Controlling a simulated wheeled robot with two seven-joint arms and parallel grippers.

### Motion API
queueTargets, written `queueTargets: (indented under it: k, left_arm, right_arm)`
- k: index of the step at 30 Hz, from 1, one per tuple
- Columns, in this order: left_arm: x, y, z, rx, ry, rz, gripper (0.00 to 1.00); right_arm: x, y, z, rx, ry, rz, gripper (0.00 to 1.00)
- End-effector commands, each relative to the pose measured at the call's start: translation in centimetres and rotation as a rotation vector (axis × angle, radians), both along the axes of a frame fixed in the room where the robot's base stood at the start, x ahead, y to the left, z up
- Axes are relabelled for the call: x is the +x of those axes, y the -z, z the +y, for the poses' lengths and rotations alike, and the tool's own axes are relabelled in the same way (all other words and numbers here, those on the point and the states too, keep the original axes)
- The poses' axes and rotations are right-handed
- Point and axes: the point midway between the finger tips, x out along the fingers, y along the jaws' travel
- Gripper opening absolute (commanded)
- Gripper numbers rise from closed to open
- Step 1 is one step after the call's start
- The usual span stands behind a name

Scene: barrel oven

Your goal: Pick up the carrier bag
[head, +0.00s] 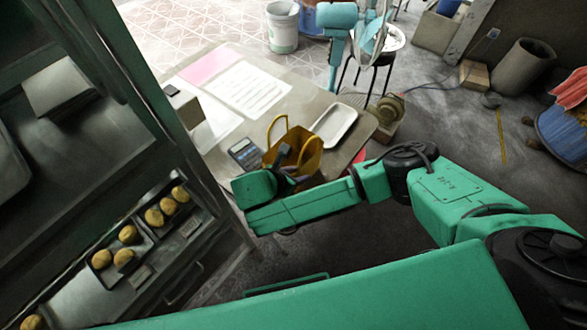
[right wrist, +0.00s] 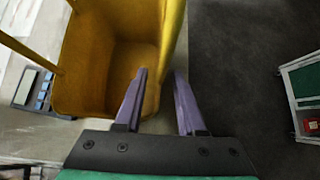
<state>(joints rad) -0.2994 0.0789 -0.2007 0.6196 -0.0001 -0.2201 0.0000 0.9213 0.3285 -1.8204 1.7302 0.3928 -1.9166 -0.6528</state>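The carrier bag is a mustard-yellow open-topped bag with looped handles. It stands on the table (head: 305,100) near its front edge in the head view (head: 309,158), partly hidden by my right arm. In the right wrist view the carrier bag (right wrist: 90,60) fills the upper left, its empty inside showing. My right gripper (head: 292,172) is at the bag's near side. In the right wrist view its purple fingers (right wrist: 161,72) are apart, the left one over the bag's inside, the right one just outside its right wall. Contact with the wall cannot be told. My left gripper is not in view.
A calculator (head: 245,153), paper sheets (head: 247,88) and a white tray (head: 334,124) lie on the table around the bag. A dark rack with trays of round buns (head: 154,216) stands at the left. Stools and a bucket (head: 282,27) are behind.

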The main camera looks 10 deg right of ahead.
Motion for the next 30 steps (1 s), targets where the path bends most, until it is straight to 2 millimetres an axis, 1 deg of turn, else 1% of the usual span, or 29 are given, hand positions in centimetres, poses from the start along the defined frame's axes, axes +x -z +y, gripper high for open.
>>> queueTargets:
  k: [1, 2, 3, 5, 7, 12, 14, 15, 30]
  left_arm:
    - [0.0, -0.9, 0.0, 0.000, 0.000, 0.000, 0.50]
    - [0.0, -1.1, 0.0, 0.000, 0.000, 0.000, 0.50]
    - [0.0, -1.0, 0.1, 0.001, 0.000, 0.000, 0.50]
    - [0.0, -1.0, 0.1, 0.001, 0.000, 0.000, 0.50]
    - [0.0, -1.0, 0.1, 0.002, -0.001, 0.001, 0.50]
    - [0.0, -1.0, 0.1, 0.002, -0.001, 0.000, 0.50]
    - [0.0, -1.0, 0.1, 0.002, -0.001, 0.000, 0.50]
    - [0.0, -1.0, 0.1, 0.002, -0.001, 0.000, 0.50]
    - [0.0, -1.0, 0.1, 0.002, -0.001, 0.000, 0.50]
  right_arm:
    - [0.5, 0.0, -0.8, -0.005, 0.004, -0.001, 0.39]
    - [0.8, 0.4, -1.3, -0.005, 0.004, -0.001, 0.39]
    - [1.1, 1.2, -1.6, -0.004, 0.003, -0.001, 0.39]
    - [1.4, 1.8, -2.0, -0.003, 0.002, -0.001, 0.39]
    - [1.6, 2.2, -2.2, 0.000, 0.001, -0.001, 0.39]
    - [1.6, 2.3, -2.2, 0.000, 0.001, -0.001, 0.39]
    - [1.6, 2.3, -2.2, 0.001, 0.001, 0.000, 0.16]
    - [1.6, 2.3, -2.2, 0.001, 0.001, 0.000, 0.01]
    - [1.6, 2.3, -2.1, 0.002, 0.001, -0.001, 0.00]
